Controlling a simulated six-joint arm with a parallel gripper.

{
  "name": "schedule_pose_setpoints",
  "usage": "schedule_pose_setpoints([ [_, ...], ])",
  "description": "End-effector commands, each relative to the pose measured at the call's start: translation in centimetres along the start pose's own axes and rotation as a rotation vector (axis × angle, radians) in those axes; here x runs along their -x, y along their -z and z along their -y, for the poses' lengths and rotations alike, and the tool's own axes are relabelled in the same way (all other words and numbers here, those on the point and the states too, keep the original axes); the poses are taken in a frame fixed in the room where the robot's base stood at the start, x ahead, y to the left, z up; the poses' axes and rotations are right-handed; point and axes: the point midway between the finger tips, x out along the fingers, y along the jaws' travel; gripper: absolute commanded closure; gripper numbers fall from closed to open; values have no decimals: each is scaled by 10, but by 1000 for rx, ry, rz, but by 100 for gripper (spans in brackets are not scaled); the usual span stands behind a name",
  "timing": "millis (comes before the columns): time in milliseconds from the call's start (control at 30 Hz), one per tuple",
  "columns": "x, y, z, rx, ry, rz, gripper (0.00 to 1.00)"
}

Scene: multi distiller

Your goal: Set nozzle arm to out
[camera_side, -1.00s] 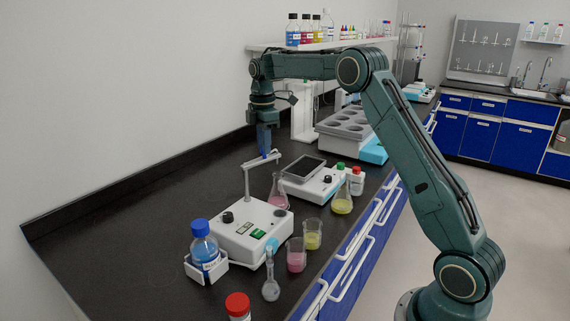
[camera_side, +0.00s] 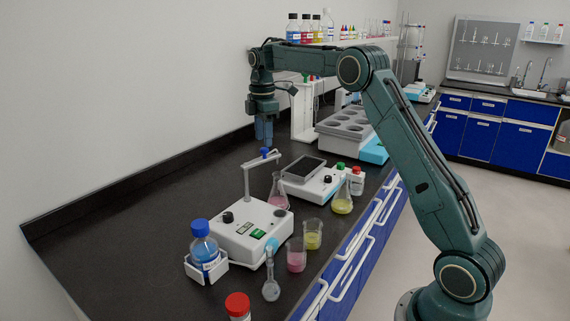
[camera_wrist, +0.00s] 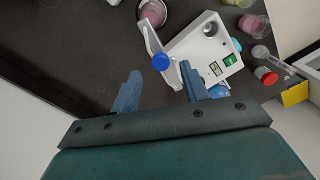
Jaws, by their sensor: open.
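The dispenser is a white box (camera_side: 250,232) with a thin upright post carrying the pale nozzle arm (camera_side: 258,161) at its top. A blue knob (camera_side: 265,152) sits on top of the nozzle arm; in the wrist view the knob (camera_wrist: 160,62) appears between my fingers. The nozzle arm points back and right in the side view, away from the box. My gripper (camera_side: 264,142) points down just above the knob. In the wrist view my gripper (camera_wrist: 160,70) has its two blue fingers apart and nothing clamped between them.
A blue-capped bottle (camera_side: 204,247) stands in a white holder beside the box. A block with round wells (camera_side: 345,130) stands behind. The bench's left side is clear.

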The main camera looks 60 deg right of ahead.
Motion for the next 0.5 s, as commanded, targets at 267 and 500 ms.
schedule_pose_setpoints([
  [267, 36, 0, 0, 0, -2, 0, 55],
  [500, 61, 0, 0, 1, -2, 0, 55],
])
